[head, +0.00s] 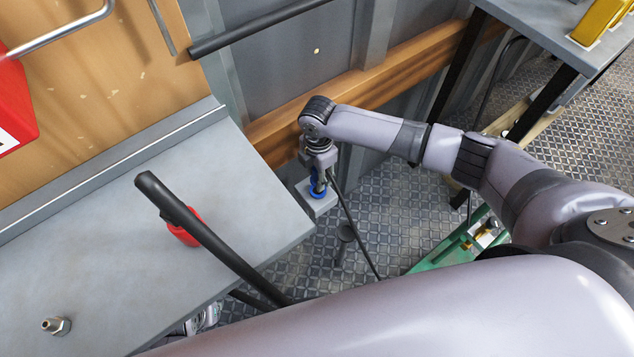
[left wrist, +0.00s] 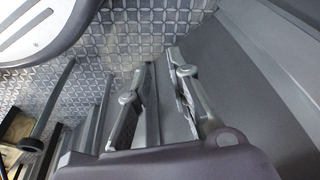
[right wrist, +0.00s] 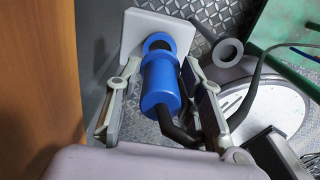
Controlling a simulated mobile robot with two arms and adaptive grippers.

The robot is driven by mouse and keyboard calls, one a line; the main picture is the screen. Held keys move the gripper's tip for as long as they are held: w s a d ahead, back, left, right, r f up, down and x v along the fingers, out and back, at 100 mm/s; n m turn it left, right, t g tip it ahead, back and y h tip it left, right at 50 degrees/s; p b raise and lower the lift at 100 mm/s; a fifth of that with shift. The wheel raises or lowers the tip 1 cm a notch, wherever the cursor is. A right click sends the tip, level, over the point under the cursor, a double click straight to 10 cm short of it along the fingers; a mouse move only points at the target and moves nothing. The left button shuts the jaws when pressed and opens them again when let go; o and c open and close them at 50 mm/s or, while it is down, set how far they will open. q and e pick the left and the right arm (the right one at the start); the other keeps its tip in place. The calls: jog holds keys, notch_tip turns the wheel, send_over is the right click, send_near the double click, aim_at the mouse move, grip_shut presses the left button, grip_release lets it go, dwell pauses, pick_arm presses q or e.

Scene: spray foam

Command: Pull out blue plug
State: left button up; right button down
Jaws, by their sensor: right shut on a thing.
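The blue plug (right wrist: 160,82) with its black cable lies between the fingers of my right gripper (right wrist: 159,65), which is shut on it. A pale grey socket box (right wrist: 130,42) with a blue-rimmed dark opening is just beyond the plug. I cannot tell whether the plug's tip is still inside. In the head view my right gripper (head: 320,178) points down at the socket box (head: 318,203) beside the workbench corner. My left gripper (left wrist: 160,58) shows in the left wrist view with its fingers apart and nothing between them.
The grey workbench (head: 110,220) fills the left, with a metal fitting (head: 56,325) and a red object (head: 184,227) beside a black bar (head: 210,238). A wooden rail (head: 370,85) runs along the wall. A green frame (head: 445,250) stands on the patterned metal floor (head: 375,205).

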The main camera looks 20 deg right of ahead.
jog(key=shift+r, duration=0.25)
jog(key=shift+r+p, duration=0.2)
jog(key=shift+p, duration=0.25)
pick_arm(q)
jog(key=f, duration=0.2)
jog(key=s+f, duration=0.1)
jog(key=f, duration=0.1)
jog(key=shift+s, duration=0.1)
jog(key=shift+r, duration=0.15)
